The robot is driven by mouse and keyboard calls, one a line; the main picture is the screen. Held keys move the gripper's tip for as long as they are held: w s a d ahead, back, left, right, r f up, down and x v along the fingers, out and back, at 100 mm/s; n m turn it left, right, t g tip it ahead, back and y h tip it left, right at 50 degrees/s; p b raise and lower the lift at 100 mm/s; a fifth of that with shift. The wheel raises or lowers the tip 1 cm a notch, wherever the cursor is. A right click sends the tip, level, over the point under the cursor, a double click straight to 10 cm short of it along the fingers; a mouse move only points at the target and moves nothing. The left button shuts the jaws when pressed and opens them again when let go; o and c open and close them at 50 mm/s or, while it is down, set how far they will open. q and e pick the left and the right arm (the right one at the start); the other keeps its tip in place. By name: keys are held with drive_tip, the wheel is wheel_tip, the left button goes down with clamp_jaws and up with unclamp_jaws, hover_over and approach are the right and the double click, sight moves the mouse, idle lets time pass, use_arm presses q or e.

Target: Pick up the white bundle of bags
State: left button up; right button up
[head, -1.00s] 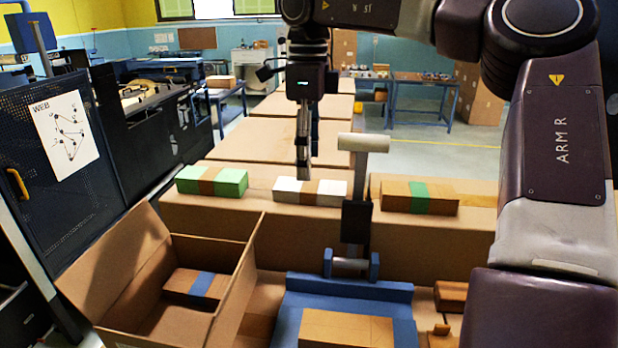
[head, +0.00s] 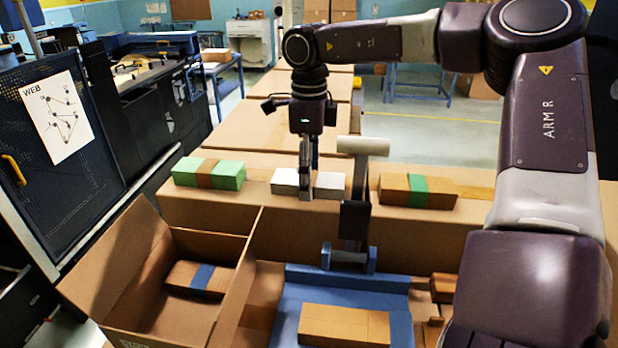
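The white bundle of bags (head: 330,187), with a brown band round its middle, lies on a long cardboard box between two other bundles. My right gripper (head: 309,182) points down at the bundle, just left of its middle. One finger shows in front of the bundle and the other farther back, so the fingers look apart across it. The near finger hides part of the white side and the band. Whether either finger touches the bundle is not clear. My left gripper is not in view.
A green bundle (head: 208,173) lies to the left and a brown bundle with a green band (head: 418,191) to the right. A grey-topped post (head: 363,146) stands close in front. An open carton (head: 112,262) and a blue tray (head: 290,318) are nearer.

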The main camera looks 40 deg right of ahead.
drive_tip(key=shift+s+a+r, duration=0.1)
drive_tip(key=shift+s+a, duration=0.1)
drive_tip(key=shift+c, duration=1.6)
drive_tip(key=c, duration=0.8)
drive_tip(key=shift+c, duration=1)
drive_tip(key=shift+w+r, duration=0.1)
